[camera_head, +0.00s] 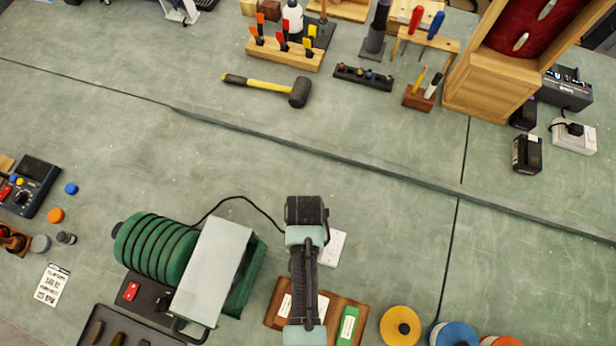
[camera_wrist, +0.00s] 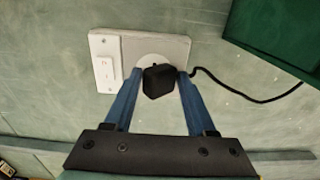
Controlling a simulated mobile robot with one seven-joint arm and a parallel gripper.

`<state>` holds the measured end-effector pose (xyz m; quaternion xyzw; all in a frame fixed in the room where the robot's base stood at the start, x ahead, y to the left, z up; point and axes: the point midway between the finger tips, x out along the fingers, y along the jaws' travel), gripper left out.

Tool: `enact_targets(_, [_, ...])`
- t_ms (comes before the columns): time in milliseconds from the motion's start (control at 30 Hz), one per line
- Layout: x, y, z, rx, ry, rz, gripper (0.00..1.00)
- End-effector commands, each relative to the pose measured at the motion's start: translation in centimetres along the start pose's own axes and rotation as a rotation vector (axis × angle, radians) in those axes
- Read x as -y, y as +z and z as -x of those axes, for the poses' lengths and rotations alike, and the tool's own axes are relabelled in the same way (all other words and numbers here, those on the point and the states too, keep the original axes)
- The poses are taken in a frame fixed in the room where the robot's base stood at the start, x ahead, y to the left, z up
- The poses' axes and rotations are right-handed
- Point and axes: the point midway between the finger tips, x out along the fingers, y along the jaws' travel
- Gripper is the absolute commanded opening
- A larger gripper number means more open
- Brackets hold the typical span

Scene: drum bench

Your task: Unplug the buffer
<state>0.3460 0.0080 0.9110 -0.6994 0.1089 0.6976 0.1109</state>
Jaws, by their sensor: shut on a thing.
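The buffer (camera_head: 158,255), a green machine with a ribbed drum and a pale metal cover, stands left of my arm in the head view. Its green body shows at the top right of the wrist view (camera_wrist: 275,35). A black cable runs from it to the black plug (camera_wrist: 158,82). My gripper (camera_wrist: 160,74) is shut on the plug, with a blue finger on each side. The plug is over the round face of the grey socket block (camera_wrist: 181,48); I cannot tell how deeply it sits. A white switch plate (camera_wrist: 104,75) adjoins the block. My arm hides most of this in the head view.
A wooden board (camera_head: 276,314) with cards lies under my arm. A yellow spool (camera_head: 400,326) and a blue spool (camera_head: 456,335) stand to its right. A mallet (camera_head: 298,92) and tool racks lie farther back. The bench right of my arm is mostly clear.

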Motion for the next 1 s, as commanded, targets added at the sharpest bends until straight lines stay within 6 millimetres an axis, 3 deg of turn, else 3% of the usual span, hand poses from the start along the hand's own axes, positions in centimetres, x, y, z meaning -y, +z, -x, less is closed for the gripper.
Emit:
enact_targets(333, [-0.3, 0.3, -0.1, 0.008, 0.007, -0.003, 0.0])
enact_targets(1000, [-0.2, 0.1, 2.8, 0.002, 0.004, -0.002, 0.0])
